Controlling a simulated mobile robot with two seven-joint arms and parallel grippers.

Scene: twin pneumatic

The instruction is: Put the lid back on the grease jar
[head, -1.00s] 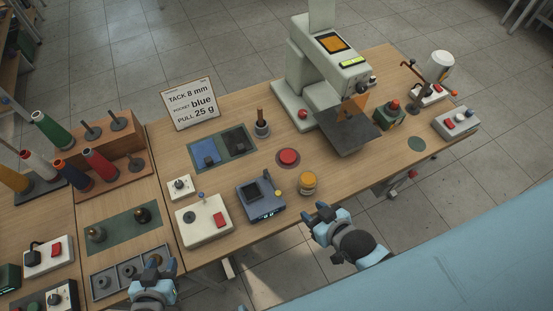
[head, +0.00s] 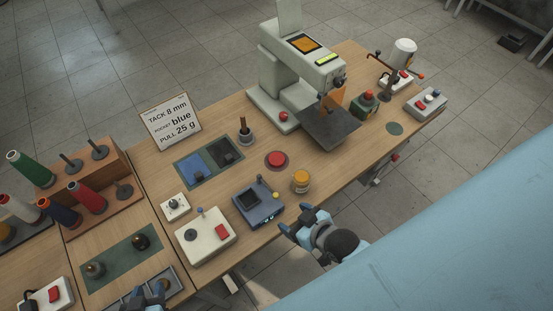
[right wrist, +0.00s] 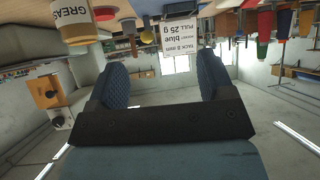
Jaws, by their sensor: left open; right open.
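The grease jar (head: 301,182) stands upright near the table's front edge, with an amber top and a pale label band. It also shows at the top left of the right wrist view (right wrist: 78,22), with part of its GREASE label. A round red disc with a darker rim (head: 276,160) lies flat behind the jar; I cannot tell whether it is the lid. My right gripper (head: 297,220) is open and empty, in front of the jar and apart from it. My left gripper (head: 148,293) is open at the bottom edge of the head view, partly cut off.
A blue-grey device (head: 258,203) stands left of the jar, and a white control box (head: 205,238) further left. A press machine (head: 290,75) with a dark plate (head: 330,127) stands behind right. Bare wood lies right of the jar.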

